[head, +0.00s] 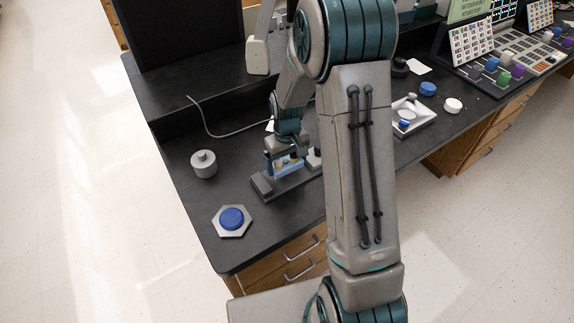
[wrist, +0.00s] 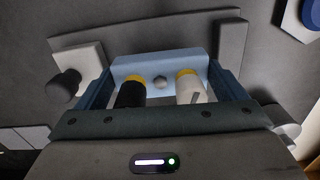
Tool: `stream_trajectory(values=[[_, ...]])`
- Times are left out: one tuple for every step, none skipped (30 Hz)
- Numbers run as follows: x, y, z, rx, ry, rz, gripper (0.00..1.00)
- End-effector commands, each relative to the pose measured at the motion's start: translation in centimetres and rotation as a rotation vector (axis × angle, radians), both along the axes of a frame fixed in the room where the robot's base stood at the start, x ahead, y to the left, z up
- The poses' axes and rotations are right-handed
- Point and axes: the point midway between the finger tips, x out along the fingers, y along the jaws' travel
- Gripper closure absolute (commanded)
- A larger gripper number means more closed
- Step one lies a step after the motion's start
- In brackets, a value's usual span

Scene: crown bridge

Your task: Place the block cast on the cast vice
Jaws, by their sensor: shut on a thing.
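The block cast is a light blue block (wrist: 160,67) carrying a dark stump and a white stump with yellow collars. My gripper (wrist: 163,84) is shut on it, one blue finger at each end. In the head view my gripper (head: 284,160) points down with the block cast (head: 288,166) low at the cast vice (head: 264,187), a dark grey bar-shaped fixture on the bench. The wrist view shows the vice's dark upright jaw (wrist: 231,44) to the right of the cast. I cannot tell whether the cast touches the vice. My arm hides part of the vice's right side.
A grey lidded pot (head: 204,164) and a hexagonal plate (head: 243,229) with a blue disc stand left of the vice. A white tray (head: 421,119), a blue disc (head: 428,89) and a white disc (head: 453,105) lie to the right. A cable crosses the bench behind.

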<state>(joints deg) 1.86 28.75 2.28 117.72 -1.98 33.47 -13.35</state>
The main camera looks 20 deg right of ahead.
Motion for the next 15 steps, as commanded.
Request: stream_trajectory(values=[[-0.1, 0.0, -0.8, -0.001, 0.006, 0.0, 0.4], [-0.1, 0.0, -1.2, 0.0, 0.004, 0.0, 0.4], [-0.1, 0.0, -1.7, 0.0, 0.005, 0.0, 0.4], [-0.1, 0.0, -2.0, 0.0, 0.004, 0.0, 0.4], [0.0, 0.0, -2.2, 0.0, 0.002, 0.001, 0.4], [0.0, 0.0, -2.4, 0.0, 0.002, 0.001, 0.4], [0.0, 0.0, -2.5, 0.0, 0.002, 0.001, 0.4], [0.0, 0.0, -2.6, 0.0, 0.002, 0.001, 0.4], [0.0, 0.0, -2.6, 0.0, 0.001, 0.0, 0.4], [0.0, 0.0, -2.6, 0.0, 0.001, 0.0, 0.4], [0.0, 0.0, -2.6, 0.0, 0.001, 0.0, 0.4], [0.0, 0.0, -2.6, 0.0, 0.001, 0.0, 0.4], [0.0, 0.0, -2.6, 0.0, 0.001, 0.0, 0.4], [0.0, 0.0, -2.6, 0.0, 0.001, 0.0, 0.4], [0.0, 0.0, -2.7, 0.0, 0.001, 0.0, 0.4]])
